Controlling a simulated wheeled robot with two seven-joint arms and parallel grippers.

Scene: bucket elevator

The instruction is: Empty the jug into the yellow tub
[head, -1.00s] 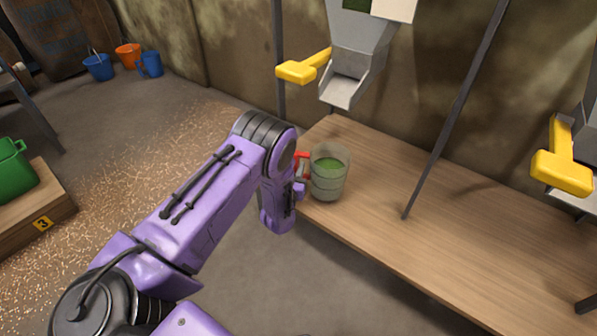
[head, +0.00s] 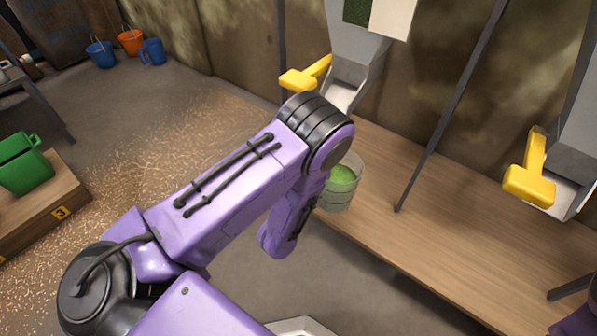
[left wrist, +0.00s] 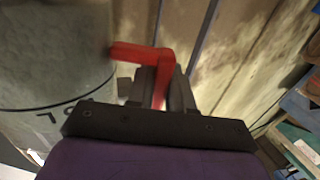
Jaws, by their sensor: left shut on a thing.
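The jug (head: 339,198) is a clear grey vessel with green contents, seen in the head view at the left end of the wooden bench. It looks upright; whether it touches the bench is hard to tell. My left forearm covers its left side and handle there. In the left wrist view the jug's grey wall (left wrist: 50,60) fills the left, and my left gripper (left wrist: 160,88) is shut on its red handle (left wrist: 138,53). My left gripper is hidden behind my arm in the head view. My right gripper is out of view. No yellow tub shows.
The wooden bench (head: 465,235) runs right under two grey chutes with yellow levers (head: 306,75) (head: 530,172). A thin dark post (head: 440,125) stands behind the jug's right. A green container (head: 24,165) sits on a low platform at left. Blue and orange buckets (head: 130,41) stand far back.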

